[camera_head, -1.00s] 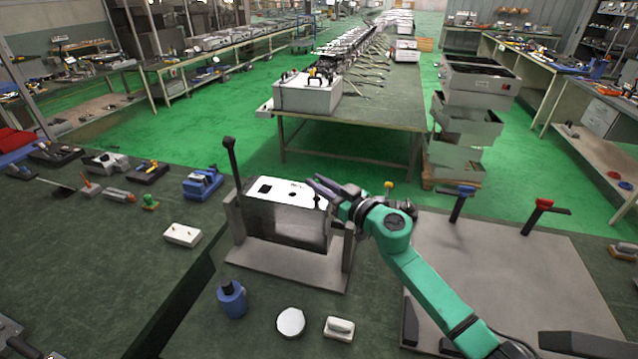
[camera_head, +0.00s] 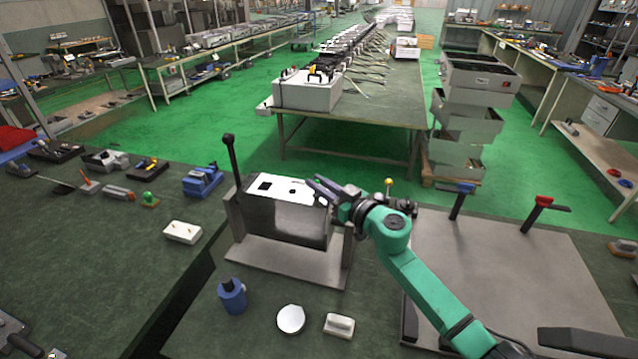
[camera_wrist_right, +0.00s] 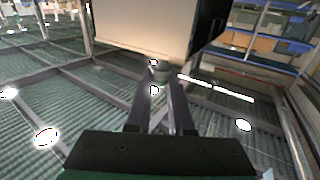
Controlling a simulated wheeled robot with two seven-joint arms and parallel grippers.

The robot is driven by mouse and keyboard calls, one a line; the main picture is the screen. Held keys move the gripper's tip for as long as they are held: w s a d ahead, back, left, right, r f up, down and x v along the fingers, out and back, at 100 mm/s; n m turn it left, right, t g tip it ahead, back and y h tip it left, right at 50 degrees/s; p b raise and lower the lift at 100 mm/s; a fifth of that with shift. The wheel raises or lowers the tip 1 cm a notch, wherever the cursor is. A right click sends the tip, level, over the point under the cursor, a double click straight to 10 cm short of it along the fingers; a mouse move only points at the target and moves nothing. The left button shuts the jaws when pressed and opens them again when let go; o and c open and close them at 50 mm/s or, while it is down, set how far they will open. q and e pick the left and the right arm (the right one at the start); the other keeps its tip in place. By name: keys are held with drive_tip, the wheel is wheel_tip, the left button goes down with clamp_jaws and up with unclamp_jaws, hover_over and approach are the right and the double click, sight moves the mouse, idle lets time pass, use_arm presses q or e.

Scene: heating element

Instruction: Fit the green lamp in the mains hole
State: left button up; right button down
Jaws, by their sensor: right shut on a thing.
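The metal housing (camera_head: 288,225) stands upright in a grey fixture, its white panel (camera_head: 293,191) facing up with a black square opening (camera_head: 265,186) and smaller marks. I cannot make out which mark is the mains hole. My right gripper (camera_head: 313,187) is at the panel's right end. In the right wrist view its fingers (camera_wrist_right: 164,88) are shut on a small greyish-green cylinder, taken to be the green lamp (camera_wrist_right: 160,71), close to the pale housing wall (camera_wrist_right: 145,28). Whether the lamp touches the housing cannot be told. My left gripper is out of view.
A blue bottle-like part (camera_head: 231,295), a white disc (camera_head: 291,319) and a white handled block (camera_head: 339,325) lie in front of the fixture. A white two-pin block (camera_head: 183,232) and small tools lie left. A grey board (camera_head: 520,270) with levers is at right.

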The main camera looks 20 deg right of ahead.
drive_tip(key=shift+f+b, duration=0.7)
drive_tip(key=shift+f, duration=0.55)
drive_tip(key=c, duration=0.7)
unclamp_jaws()
drive_tip(key=shift+s, duration=0.1)
drive_tip(key=b+v, duration=0.3)
drive_tip(key=v, duration=1.1)
drive_tip(key=shift+s, duration=0.2)
drive_tip(key=shift+f, duration=0.15)
